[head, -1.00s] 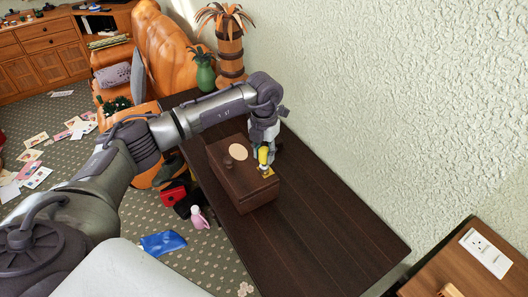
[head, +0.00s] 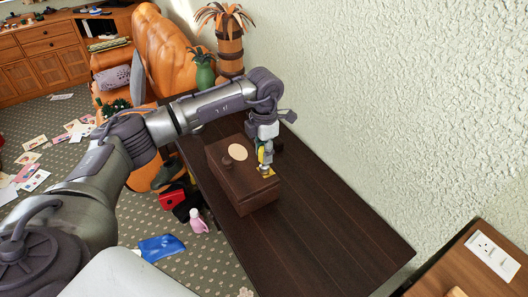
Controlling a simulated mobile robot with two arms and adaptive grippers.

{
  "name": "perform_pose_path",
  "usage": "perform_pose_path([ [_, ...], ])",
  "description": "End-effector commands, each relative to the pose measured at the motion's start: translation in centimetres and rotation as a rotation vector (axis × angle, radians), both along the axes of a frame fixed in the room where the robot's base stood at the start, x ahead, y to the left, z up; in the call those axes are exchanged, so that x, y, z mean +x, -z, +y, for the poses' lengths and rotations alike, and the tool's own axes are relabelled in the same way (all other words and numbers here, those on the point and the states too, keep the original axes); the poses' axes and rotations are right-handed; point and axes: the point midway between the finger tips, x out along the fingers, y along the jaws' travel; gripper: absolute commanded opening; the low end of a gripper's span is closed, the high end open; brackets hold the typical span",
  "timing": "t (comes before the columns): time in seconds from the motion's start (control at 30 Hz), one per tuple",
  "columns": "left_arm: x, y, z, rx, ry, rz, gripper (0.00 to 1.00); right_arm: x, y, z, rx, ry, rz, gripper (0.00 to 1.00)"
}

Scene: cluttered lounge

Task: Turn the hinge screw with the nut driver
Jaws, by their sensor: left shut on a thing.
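A dark brown wooden box (head: 240,190) sits on the dark table. A small gold hinge (head: 268,173) lies at the right end of its top. The nut driver (head: 260,155), with a yellow handle, stands about upright above the hinge. My left gripper (head: 265,157) is shut on the nut driver and partly hides it. The driver's tip and the hinge screw are too small to make out, so I cannot tell whether they touch. My right gripper is not in view.
The box top also bears a pale oval disc (head: 238,152) and a dark knob (head: 227,161). The dark table (head: 325,225) is clear to the right of the box. A textured wall (head: 390,100) rises behind it. A pink bottle (head: 198,222) and blue item (head: 161,247) lie left of the table.

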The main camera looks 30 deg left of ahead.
Motion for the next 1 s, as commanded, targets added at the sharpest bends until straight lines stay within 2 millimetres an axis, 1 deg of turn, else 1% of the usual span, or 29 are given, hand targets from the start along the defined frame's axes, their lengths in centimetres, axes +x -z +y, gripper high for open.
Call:
perform_pose_path([
  [0.07, 0.0, 0.1, 0.0, 0.000, 0.024, 0.000, 0.00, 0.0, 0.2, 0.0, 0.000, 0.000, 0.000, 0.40],
  [0.17, 0.0, 0.2, 0.0, 0.000, 0.105, -0.001, 0.00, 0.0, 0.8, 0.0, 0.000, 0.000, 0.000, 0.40],
  [0.53, 0.1, 0.2, 0.0, 0.000, 0.470, -0.001, 0.00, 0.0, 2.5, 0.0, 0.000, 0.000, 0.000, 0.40],
  [0.63, 0.1, 0.1, 0.0, -0.001, 0.515, -0.001, 0.00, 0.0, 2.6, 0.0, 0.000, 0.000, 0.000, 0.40],
  [0.93, 0.0, 0.1, 0.0, -0.001, 0.528, 0.001, 0.00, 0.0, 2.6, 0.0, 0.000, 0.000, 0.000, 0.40],
  [1.0, 0.1, 0.1, 0.0, 0.000, 0.560, 0.000, 0.00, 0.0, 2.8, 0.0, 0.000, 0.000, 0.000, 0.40],
])
